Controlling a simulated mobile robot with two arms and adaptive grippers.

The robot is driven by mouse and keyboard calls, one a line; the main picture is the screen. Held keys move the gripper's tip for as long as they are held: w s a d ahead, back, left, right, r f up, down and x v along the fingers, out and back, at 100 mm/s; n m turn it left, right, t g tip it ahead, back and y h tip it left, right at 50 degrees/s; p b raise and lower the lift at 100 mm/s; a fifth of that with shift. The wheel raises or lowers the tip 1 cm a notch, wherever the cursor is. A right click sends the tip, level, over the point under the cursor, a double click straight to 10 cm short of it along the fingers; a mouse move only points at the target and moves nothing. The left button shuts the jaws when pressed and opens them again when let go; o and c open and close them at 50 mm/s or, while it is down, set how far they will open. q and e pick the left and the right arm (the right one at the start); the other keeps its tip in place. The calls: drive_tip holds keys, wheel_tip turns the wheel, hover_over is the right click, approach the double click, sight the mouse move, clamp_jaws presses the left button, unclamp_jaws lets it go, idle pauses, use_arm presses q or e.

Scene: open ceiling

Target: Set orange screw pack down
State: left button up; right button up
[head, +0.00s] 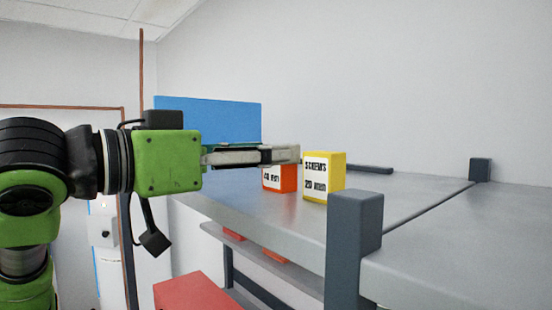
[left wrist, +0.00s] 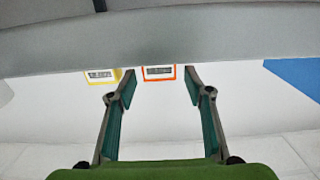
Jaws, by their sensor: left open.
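The orange screw pack (head: 280,178), with a white label, stands upright on the grey table top (head: 250,203). Its upper part is hidden behind a finger of my left gripper (head: 296,153). In the left wrist view, which looks upside down, the orange pack (left wrist: 146,73) shows between the two open fingertips, with a gap at each side. I cannot tell how deep it sits between them. My left gripper holds nothing. My right gripper is not in view.
A yellow screw pack (head: 336,178) stands just right of the orange one; it also shows in the left wrist view (left wrist: 92,82). A grey post (head: 352,240) rises at the near table edge. A blue panel (head: 210,118) is behind.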

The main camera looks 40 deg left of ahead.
use_arm(q)
drive_tip(key=s+b, duration=0.2)
drive_tip(key=s, duration=0.7)
drive_tip(key=shift+s+a+b, duration=0.25)
drive_tip(key=shift+a+b, duration=0.1)
drive_tip(key=shift+a, duration=0.05)
